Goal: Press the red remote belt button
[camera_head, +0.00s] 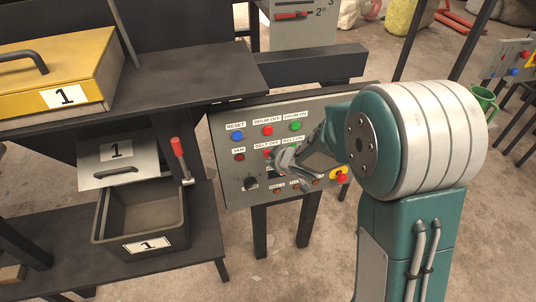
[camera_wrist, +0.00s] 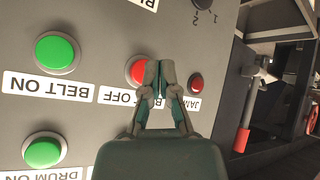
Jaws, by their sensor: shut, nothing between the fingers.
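The grey control panel (camera_head: 228,172) carries a red button labelled BELT OFF (camera_head: 267,152). In the wrist view, which shows the labels upside down, this red button (camera_wrist: 134,70) is partly covered by my gripper's left finger. My gripper (camera_wrist: 160,72) is shut and empty, its tips at the right edge of the button. Whether they touch it cannot be told. In the head view my gripper (camera_head: 278,156) is in front of the panel, just below the BELT OFF label. A green BELT ON button (camera_wrist: 55,52) is to the left in the wrist view.
A red JAM light (camera_wrist: 195,84) is close right of my fingers. The panel also has a blue RESET button (camera_head: 237,136) and a red emergency knob (camera_head: 342,178). A red-handled lever (camera_head: 178,150) stands beside the grey bin (camera_head: 122,228). Another panel (camera_head: 504,66) is at far right.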

